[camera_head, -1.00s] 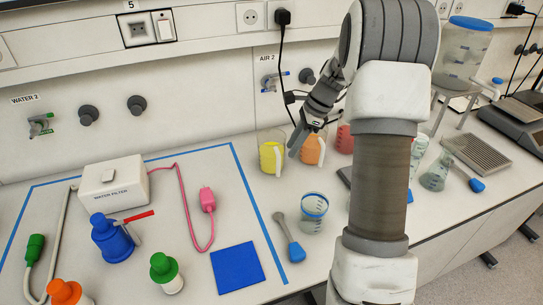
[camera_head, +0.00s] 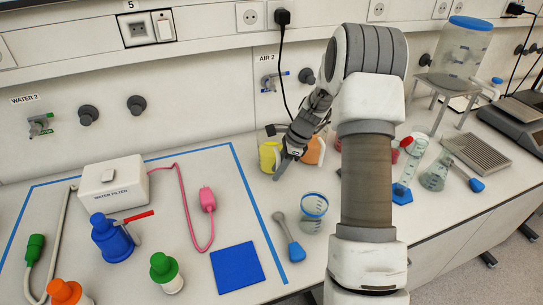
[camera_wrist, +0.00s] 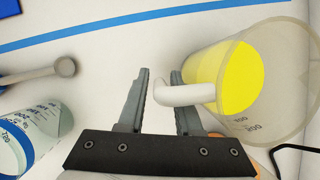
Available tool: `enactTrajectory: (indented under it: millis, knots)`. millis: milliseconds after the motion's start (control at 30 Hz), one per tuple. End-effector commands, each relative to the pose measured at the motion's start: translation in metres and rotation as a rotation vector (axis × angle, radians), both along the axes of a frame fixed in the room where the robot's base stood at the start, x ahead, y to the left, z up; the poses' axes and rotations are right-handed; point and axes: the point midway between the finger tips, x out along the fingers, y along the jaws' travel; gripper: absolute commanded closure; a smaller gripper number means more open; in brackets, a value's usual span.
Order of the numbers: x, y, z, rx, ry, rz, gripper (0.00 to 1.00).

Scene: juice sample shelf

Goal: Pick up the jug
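A clear jug with yellow juice (camera_head: 267,156) stands upright on the bench by the back wall. It also shows in the wrist view, where its yellow contents (camera_wrist: 228,78) and pale handle (camera_wrist: 185,95) are clear. My gripper (camera_head: 281,170) is at the jug's right side, partly hiding it. In the wrist view my gripper (camera_wrist: 161,78) is open. The handle crosses in front of the right finger and its end lies over the gap between the fingers. I cannot tell whether it touches them.
A jug with orange juice (camera_head: 315,153) stands close on the right, partly hidden by my gripper. A beaker with a blue rim (camera_head: 313,208) and a blue-ended spoon (camera_head: 291,240) lie nearer the front. A water filter box (camera_head: 113,185) is on the left.

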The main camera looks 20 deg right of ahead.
Motion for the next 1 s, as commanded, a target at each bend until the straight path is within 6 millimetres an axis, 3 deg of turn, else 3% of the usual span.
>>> enactTrajectory:
  millis: [67,233,1000]
  knots:
    - [0.0000,-0.0001,0.0003,0.000,0.000,0.000,0.68]
    - [-0.0001,-0.0004,0.0004,0.000,0.000,0.000,0.99]
    - [-0.0001,-0.0008,0.0009,-0.001,-0.001,0.000,1.00]
